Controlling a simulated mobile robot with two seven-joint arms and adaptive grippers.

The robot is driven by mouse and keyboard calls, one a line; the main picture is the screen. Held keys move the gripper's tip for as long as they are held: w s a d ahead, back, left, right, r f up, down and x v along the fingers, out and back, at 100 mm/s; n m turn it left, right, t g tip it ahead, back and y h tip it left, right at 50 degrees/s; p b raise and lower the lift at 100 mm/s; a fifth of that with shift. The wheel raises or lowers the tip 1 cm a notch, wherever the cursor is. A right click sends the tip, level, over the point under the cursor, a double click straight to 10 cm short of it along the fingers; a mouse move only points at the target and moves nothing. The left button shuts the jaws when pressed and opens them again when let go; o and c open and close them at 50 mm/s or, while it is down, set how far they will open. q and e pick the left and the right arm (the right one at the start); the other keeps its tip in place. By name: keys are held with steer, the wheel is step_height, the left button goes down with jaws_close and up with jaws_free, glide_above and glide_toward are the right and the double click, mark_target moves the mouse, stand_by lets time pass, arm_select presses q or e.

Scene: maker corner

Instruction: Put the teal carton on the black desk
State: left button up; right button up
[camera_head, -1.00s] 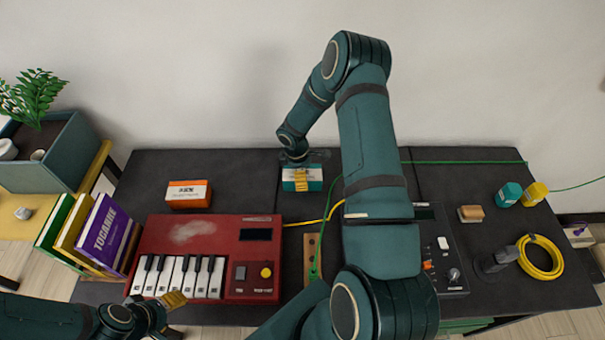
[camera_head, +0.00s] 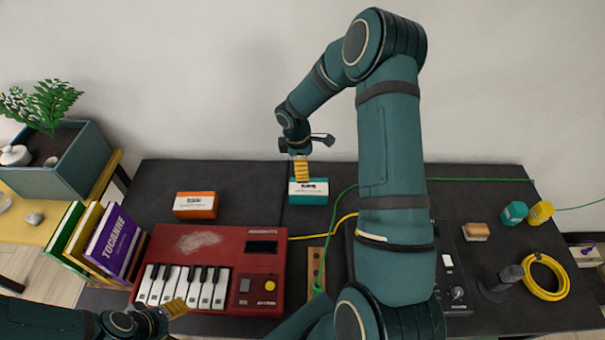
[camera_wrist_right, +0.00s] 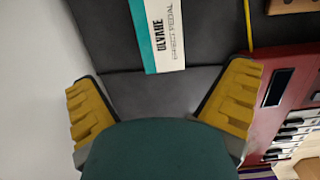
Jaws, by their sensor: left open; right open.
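The teal carton (camera_head: 308,191), with a white label, lies on the black desk (camera_head: 250,170) near its back middle. My right gripper (camera_head: 301,168) is open and empty, above and just behind the carton. In the right wrist view the carton (camera_wrist_right: 158,35) shows at the top, beyond the two yellow fingers (camera_wrist_right: 163,103) and apart from them. My left gripper (camera_head: 178,308) is open at the lower left, in front of the red keyboard.
An orange carton (camera_head: 195,205) lies left of the teal one. The red keyboard (camera_head: 215,242), yellow and green cables, a wooden strip (camera_head: 315,265) and a dark device (camera_head: 452,270) occupy the desk. Books (camera_head: 112,240) stand at left. The back left of the desk is bare.

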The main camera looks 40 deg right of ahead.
steer(key=shift+a+r, duration=0.1)
steer(key=shift+r, duration=0.05)
steer(key=s+a+f+m+y, duration=0.1)
steer(key=a+f, duration=0.1)
steer(key=a, duration=0.5)
steer(key=s+a+f+m+t+y, duration=0.1)
steer(key=s+a+f+m+y, duration=0.1)
steer(key=a, duration=0.5)
steer(key=s+a+f+m+y, duration=0.1)
steer(key=s+a+f+m, duration=0.1)
steer(key=a, duration=0.6)
steer(key=shift+s+t+y, duration=0.15)
steer(key=shift+t+y, duration=0.15)
steer(key=shift+y, duration=0.1)
steer(key=s+a+m, duration=0.2)
steer(key=a, duration=0.1)
steer(key=shift+s+a+f+t, duration=0.2)
steer(key=shift+a+t, duration=0.05)
steer(key=shift+t, duration=0.05)
steer(key=s+a+m, duration=0.2)
steer(key=s+m, duration=0.1)
steer(key=s+a+m, duration=0.1)
steer(key=s, duration=0.1)
steer(key=shift+a+f+t, duration=0.2)
steer(key=shift+a+t, duration=0.2)
steer(key=shift+s+m, duration=0.35)
steer(key=shift+m, duration=0.15)
